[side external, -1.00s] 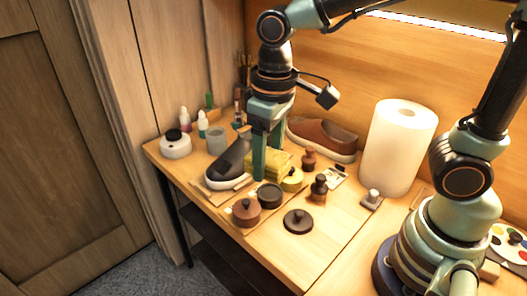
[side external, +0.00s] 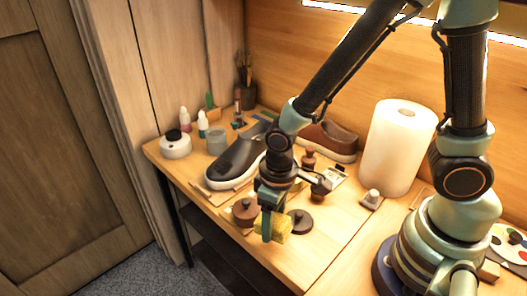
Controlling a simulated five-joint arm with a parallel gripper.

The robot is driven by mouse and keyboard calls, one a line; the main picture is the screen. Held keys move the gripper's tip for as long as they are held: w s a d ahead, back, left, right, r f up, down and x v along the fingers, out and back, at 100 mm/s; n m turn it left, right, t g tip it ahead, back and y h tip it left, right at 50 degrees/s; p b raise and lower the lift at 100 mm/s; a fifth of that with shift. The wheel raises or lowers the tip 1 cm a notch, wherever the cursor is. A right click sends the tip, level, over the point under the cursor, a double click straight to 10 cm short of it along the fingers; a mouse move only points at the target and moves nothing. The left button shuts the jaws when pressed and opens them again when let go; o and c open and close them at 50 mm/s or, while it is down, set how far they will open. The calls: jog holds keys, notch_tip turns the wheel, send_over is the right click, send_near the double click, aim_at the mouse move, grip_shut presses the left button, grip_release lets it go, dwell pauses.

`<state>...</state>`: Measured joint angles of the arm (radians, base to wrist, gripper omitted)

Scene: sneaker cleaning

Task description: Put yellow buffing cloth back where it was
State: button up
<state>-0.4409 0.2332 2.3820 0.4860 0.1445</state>
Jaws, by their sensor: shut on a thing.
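The yellow buffing cloth (side external: 284,226) is a small folded, textured pad. My gripper (side external: 268,230) points down and is shut on it, near the front edge of the table. The cloth is in front of a dark brown round lid (side external: 301,219) and to the right of a reddish-brown knobbed pot (side external: 244,211). A finger covers part of the cloth, and I cannot tell whether it touches the table. The dark sneaker (side external: 236,162) with a white sole is behind and to the left of my gripper.
A brown shoe (side external: 328,138) and a paper towel roll (side external: 398,147) stand at the back. A white round jar (side external: 175,146), a grey cup (side external: 216,141) and small bottles stand at the left. A small brush-like block (side external: 371,199) lies at the right. Bare table lies front right (side external: 325,255).

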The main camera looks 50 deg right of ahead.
aim_at(273, 234)
jog(key=shift+f, duration=2.1)
jog(key=shift+f, duration=0.1)
jog(key=o, duration=1.2)
jog(key=r, duration=1.2)
jog(key=shift+s+d, duration=0.1)
jog(key=shift+s, duration=0.1)
jog(key=w+d+r+m+t, duration=0.1)
jog(key=d+r+m+t, duration=0.2)
jog(key=d+r, duration=0.9)
jog(key=shift+w+d+r+t, duration=0.2)
jog(key=shift+d+r+t, duration=0.2)
jog(key=shift+t, duration=0.7)
